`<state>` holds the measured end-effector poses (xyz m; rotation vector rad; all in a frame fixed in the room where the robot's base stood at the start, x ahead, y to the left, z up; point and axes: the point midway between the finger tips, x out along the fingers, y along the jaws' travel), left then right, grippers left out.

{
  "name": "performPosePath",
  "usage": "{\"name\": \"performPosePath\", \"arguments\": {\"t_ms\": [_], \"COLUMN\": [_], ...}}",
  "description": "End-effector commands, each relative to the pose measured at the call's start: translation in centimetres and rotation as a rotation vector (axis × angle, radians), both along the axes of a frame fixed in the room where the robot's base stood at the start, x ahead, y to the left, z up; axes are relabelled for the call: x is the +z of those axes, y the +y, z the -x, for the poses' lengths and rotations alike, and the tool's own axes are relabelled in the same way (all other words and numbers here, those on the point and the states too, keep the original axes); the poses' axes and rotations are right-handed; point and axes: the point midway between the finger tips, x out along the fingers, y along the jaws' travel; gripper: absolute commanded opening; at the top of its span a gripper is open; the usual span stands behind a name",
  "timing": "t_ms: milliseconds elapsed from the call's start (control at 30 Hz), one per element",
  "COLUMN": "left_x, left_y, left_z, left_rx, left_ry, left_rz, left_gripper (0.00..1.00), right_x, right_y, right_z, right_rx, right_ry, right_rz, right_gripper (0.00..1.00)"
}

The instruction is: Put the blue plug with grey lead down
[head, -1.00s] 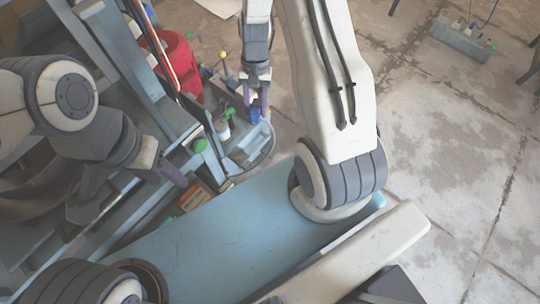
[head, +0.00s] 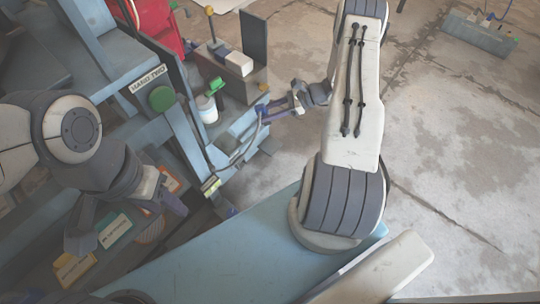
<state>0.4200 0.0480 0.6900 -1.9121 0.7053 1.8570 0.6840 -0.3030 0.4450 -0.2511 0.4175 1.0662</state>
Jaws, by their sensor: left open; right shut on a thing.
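The blue plug (head: 261,111) is in the jaws of my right gripper (head: 268,110), which points left, beside the blue-grey ledge of the press (head: 245,132). Its grey lead (head: 252,142) hangs from the plug and curves down and left along the frame. I cannot tell whether the plug touches the ledge. My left gripper (head: 128,226) is open and empty at lower left, in front of the press's lower shelf, with its fingers wide apart.
A white bottle (head: 208,110) with a green cap stands on the frame near a brown box (head: 245,86). A red bin (head: 163,30) is behind. A socket strip (head: 480,32) lies on the mostly clear floor.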

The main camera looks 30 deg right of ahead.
Motion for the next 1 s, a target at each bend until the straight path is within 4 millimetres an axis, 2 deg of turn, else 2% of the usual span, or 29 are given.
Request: {"name": "performPosePath", "arguments": {"t_ms": [33, 300, 433, 600, 767, 867, 1000], "left_x": [-3.4, -11.7, -14.8, -17.1, -18.0, -18.8, -20.5], "left_y": [0.0, 0.0, 0.0, 0.0, 0.0, 0.0, 0.0], "left_z": [0.0, 0.0, 0.0, 0.0, 0.0, 0.0, 0.0], "left_rx": [0.000, 0.000, 0.000, -0.001, -0.001, -0.001, -0.001], "left_ry": [0.000, 0.000, 0.000, 0.000, 0.000, 0.000, 0.000], "left_rz": [0.000, 0.000, 0.000, 0.000, 0.000, 0.000, 0.000], "left_gripper": [0.50, 0.50, 0.50, 0.50, 0.50, 0.50, 0.50], "right_x": [-3.7, -12.6, -16.0, -18.4, -19.4, -20.4, -22.5], "right_y": [-1.3, -8.7, -12.3, -15.4, -16.2, -15.1, -12.2], "right_z": [-0.3, -1.8, -1.7, -1.2, -1.2, -1.8, -3.4], "right_rx": [-0.072, -0.434, -0.576, -0.698, -0.740, -0.742, -0.739], "right_ry": [-0.017, -0.141, -0.201, -0.255, -0.274, -0.274, -0.272], "right_rz": [-0.035, -0.170, -0.205, -0.229, -0.236, -0.238, -0.238], "right_gripper": [0.00, 0.00, 0.00, 0.00, 0.00, 0.00, 0.00]}}
